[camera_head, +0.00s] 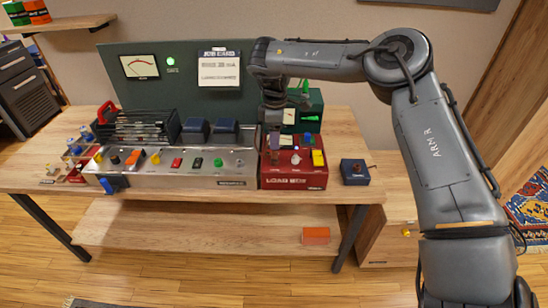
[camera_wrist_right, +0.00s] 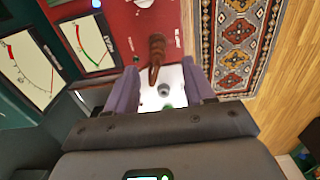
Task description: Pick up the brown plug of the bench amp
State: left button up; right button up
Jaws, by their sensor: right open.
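The brown plug (camera_wrist_right: 156,50) stands up from a red panel in the right wrist view. It lies between and just beyond the purple fingertips of my right gripper (camera_wrist_right: 160,72), with no clear contact. My right gripper (camera_head: 275,134) is open and points down over the red load box (camera_head: 293,184) in the head view, where the arm and fingers largely hide the plug. The silver bench amp (camera_head: 233,177) stands to the left of the load box, with several coloured knobs or plugs on it. My left gripper is not in view.
A green backboard with a meter (camera_head: 140,66) and a job card (camera_head: 219,69) stands behind. A dark blue box (camera_head: 355,172) sits to the right of the load box. A black rack (camera_head: 140,127) stands at the left. Some bare wooden bench (camera_head: 347,128) shows at the right.

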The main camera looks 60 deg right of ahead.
aim_at(275, 152)
jog(key=shift+f, duration=0.65)
jog(key=shift+w+f, duration=0.2)
jog(key=shift+f, duration=0.1)
notch_tip(275, 152, down, 4)
jog(key=shift+s+d+r+b, duration=0.1)
jog(key=shift+s+d+b, duration=0.05)
jog(key=shift+b, duration=0.95)
jog(key=shift+f, duration=0.55)
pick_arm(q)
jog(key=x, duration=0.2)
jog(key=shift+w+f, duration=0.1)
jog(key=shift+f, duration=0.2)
pick_arm(e)
grip_shut()
